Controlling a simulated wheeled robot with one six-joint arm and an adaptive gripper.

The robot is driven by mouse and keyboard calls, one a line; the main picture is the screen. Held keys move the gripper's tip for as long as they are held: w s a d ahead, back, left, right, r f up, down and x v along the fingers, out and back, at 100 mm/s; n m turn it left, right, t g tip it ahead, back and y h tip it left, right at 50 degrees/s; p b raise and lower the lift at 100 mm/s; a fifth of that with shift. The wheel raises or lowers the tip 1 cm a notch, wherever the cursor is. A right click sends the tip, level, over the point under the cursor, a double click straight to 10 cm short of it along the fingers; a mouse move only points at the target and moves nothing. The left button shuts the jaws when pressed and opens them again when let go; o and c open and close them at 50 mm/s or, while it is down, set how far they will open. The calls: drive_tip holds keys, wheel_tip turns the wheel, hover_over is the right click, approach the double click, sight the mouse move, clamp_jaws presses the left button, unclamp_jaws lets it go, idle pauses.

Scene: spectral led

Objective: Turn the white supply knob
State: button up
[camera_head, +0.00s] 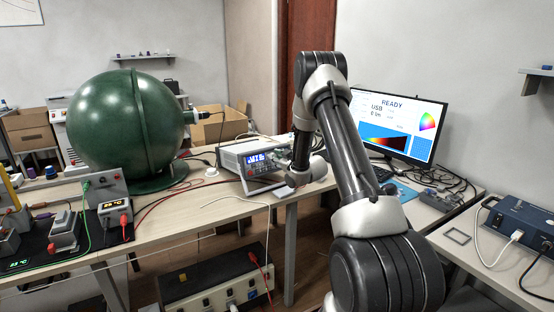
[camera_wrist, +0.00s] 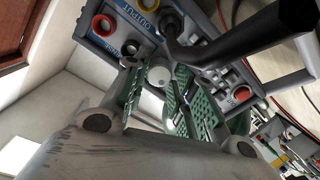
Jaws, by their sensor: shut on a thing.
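The bench power supply (camera_head: 255,160) with a lit blue display stands on the wooden bench in the head view, just left of the end of my arm. In the wrist view its front panel (camera_wrist: 85,42) appears upside down, with the word "OUTPUT" readable. The white supply knob (camera_wrist: 158,75) sits on that panel, below the terminals in the picture. My gripper (camera_wrist: 157,86) has its green-padded fingers on either side of the knob, shut on it. In the head view the fingers and knob are too small and covered to make out.
Red (camera_wrist: 103,25) and black (camera_wrist: 130,47) output terminals are close beside the left finger. A thick dark bar (camera_wrist: 245,35) crosses near the right finger. A large green sphere (camera_head: 125,125) stands left on the bench, and a monitor (camera_head: 398,125) reading "READY" stands right.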

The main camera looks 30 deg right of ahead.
drive_tip(key=shift+f, duration=0.15)
drive_tip(key=o, duration=1)
drive_tip(key=shift+o, duration=0.2)
drive_tip(key=shift+s, duration=0.15)
drive_tip(key=s+d+r, duration=0.1)
drive_tip(key=s+r, duration=0.1)
drive_tip(key=s, duration=0.9)
drive_tip(key=shift+s+r, duration=0.15)
drive_tip(key=shift+s, duration=0.15)
drive_tip(key=shift+d, duration=0.1)
